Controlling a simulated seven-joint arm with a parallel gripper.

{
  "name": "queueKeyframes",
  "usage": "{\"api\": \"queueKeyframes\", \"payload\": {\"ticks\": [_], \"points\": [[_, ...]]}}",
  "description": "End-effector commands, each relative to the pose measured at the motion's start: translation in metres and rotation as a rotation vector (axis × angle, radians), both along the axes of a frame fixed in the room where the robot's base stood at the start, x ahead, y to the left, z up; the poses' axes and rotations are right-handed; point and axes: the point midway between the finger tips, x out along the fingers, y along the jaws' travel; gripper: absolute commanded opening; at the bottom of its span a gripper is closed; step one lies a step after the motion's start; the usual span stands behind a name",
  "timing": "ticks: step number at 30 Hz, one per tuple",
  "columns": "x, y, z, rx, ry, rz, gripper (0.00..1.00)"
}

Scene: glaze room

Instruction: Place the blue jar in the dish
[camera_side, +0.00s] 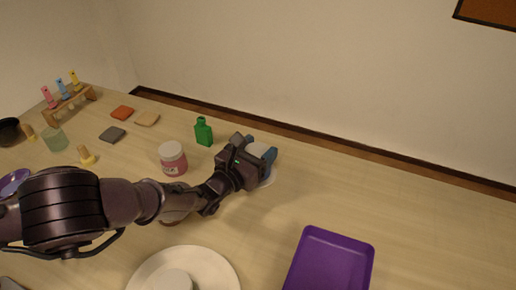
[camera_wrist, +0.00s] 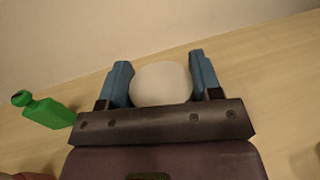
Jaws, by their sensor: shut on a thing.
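My gripper (camera_side: 264,156) is shut on a pale, rounded thing (camera_wrist: 162,84), which sits between the two blue fingers in the wrist view. In the side view a whitish part (camera_side: 268,179) shows just below the fingers, and the rest is hidden by the gripper. I see no blue on the held thing and no separate blue jar. Whether it touches the table, I cannot tell. A wide white round plate (camera_side: 222,268) with a raised middle lies at the bottom of the side view. A purple rectangular tray (camera_side: 333,262) lies at the lower right. Which one is the dish is unclear.
A green bottle (camera_side: 203,132) stands left of my gripper, also in the wrist view (camera_wrist: 45,111). A pink jar with a white lid (camera_side: 173,159) stands nearer my arm. A small rack (camera_side: 70,102), tiles and a pale green cup (camera_side: 54,139) are at the left.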

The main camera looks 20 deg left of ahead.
Motion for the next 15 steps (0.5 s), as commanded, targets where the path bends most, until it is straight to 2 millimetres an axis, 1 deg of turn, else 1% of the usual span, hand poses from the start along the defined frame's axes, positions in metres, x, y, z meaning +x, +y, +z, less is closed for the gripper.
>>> {"api": "queueKeyframes", "payload": {"ticks": [8, 9, 12, 15], "points": [[0.0002, -0.0001, -0.0082, 0.000, -0.002, 0.000, 0.27], [0.0000, 0.0002, -0.0093, 0.001, 0.001, 0.000, 0.63], [0.0000, 0.0002, -0.0089, 0.001, 0.001, 0.000, 0.84], [-0.0001, 0.0001, -0.0088, 0.000, 0.001, 0.000, 0.84]]}}
